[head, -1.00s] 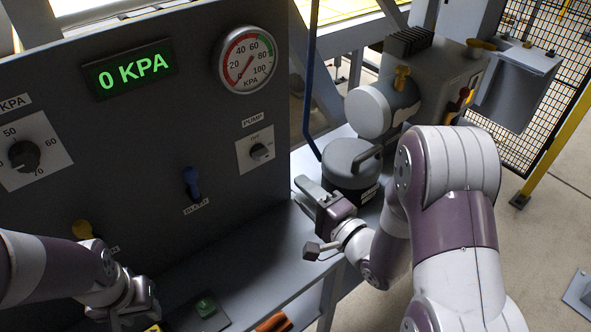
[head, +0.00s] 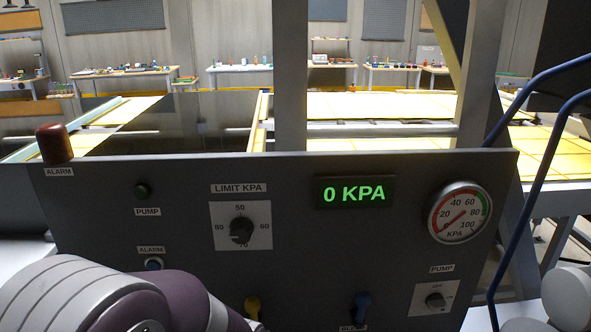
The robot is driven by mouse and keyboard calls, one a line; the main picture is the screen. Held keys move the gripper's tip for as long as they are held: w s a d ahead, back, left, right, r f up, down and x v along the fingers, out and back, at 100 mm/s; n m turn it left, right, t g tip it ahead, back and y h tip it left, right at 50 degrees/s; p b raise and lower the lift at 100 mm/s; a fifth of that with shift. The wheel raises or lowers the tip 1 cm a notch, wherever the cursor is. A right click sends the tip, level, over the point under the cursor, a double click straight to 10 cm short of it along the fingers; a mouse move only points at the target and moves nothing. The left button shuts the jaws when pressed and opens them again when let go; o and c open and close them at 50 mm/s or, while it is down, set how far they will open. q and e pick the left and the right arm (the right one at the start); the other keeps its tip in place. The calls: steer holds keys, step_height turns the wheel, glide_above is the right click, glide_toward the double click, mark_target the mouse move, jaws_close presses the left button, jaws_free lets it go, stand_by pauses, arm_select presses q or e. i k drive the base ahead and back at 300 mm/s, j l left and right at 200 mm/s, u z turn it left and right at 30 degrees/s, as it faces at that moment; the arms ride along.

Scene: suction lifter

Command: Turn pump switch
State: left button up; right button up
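The green display (head: 354,194) reads 0 KPA, and the gauge (head: 459,212) needle sits near 0. My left arm crosses the lower left of the head view, but its gripper is out of view.
Blue hoses (head: 520,225) and a grey cylinder (head: 569,296) stand to the right.

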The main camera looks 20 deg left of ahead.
mark_target(435, 303)
steer(key=u, duration=1.05)
steer(key=k+l+z, duration=0.3)
steer(key=l+z, duration=0.15)
steer(key=l, duration=0.15)
